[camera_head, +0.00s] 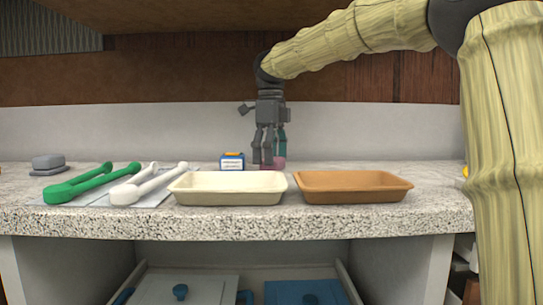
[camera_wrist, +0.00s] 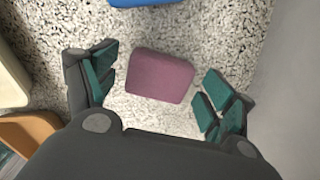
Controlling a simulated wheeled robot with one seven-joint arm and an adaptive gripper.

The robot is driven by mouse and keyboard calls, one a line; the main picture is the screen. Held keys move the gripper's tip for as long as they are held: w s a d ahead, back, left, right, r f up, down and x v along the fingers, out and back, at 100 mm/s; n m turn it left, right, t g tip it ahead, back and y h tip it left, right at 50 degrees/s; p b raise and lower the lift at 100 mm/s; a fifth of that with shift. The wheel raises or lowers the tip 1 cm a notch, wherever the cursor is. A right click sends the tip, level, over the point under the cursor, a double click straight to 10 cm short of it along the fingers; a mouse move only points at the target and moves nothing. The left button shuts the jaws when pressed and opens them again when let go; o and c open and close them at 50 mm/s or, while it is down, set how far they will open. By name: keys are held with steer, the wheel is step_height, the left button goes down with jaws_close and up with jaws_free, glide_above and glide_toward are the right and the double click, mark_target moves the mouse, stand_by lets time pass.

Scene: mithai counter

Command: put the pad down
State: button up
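The pad, a mauve block, lies on the speckled counter in the wrist view (camera_wrist: 160,75). In the head view a bit of its pink shows (camera_head: 279,162) beside my fingers, behind the trays. My gripper (camera_head: 269,163) points down over the counter. In the wrist view its teal-lined fingers (camera_wrist: 160,88) are spread wide, one on each side of the pad. Bare counter shows between the pad and both fingers, so it is not gripped.
A cream tray (camera_head: 228,201) and a brown tray (camera_head: 353,198) stand along the front edge. A small blue box (camera_head: 232,162) is left of my gripper. Green tongs (camera_head: 75,186) and white tongs (camera_head: 128,192) lie further left, near a grey object (camera_head: 48,162). The back right is clear.

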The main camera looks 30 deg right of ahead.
steer(key=shift+r+p, duration=2.1)
steer(key=shift+r, duration=1.8)
